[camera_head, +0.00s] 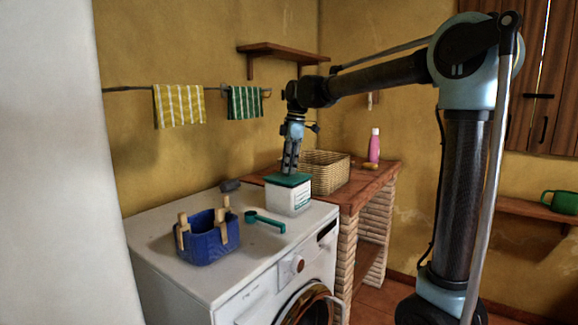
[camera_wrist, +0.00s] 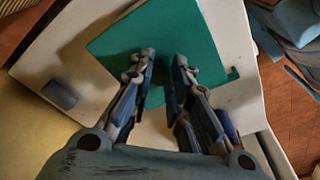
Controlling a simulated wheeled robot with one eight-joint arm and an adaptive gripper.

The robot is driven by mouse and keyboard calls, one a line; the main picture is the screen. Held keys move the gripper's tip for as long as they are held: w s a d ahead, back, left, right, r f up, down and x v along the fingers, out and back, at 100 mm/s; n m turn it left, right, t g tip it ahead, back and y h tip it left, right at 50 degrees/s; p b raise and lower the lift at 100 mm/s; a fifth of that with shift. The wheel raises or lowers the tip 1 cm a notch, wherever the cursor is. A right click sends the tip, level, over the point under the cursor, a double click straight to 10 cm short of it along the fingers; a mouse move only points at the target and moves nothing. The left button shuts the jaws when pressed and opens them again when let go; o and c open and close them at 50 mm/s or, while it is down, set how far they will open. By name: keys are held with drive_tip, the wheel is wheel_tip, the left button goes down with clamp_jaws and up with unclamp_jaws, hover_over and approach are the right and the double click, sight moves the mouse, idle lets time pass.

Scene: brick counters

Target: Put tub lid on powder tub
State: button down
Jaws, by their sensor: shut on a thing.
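The green tub lid (camera_head: 287,180) is at the top of the white powder tub (camera_head: 289,199), which stands upright on the washing machine. Whether the lid is seated or slightly above the rim cannot be told. My gripper (camera_head: 290,167) points down from above and is shut on the lid. In the wrist view my gripper (camera_wrist: 160,66) has its two fingers over the middle of the lid (camera_wrist: 150,30), with a gap between them; the gripped part is not clear. The lid hides the tub's rim in that view.
The white washing machine (camera_head: 165,262) also holds a blue basket (camera_head: 205,246) with wooden pegs, a green scoop (camera_head: 265,221) and a dark grey object (camera_head: 230,186). A wicker basket (camera_head: 327,172) and pink bottle (camera_head: 374,146) stand on the brick counter (camera_head: 352,193) behind.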

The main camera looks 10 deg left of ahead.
drive_tip(key=shift+f, duration=0.4)
drive_tip(key=c, duration=1.4)
unclamp_jaws()
drive_tip(key=shift+c, duration=0.2)
drive_tip(key=o, duration=0.4)
drive_tip(key=shift+r, duration=0.15)
drive_tip(key=shift+r, duration=4.4)
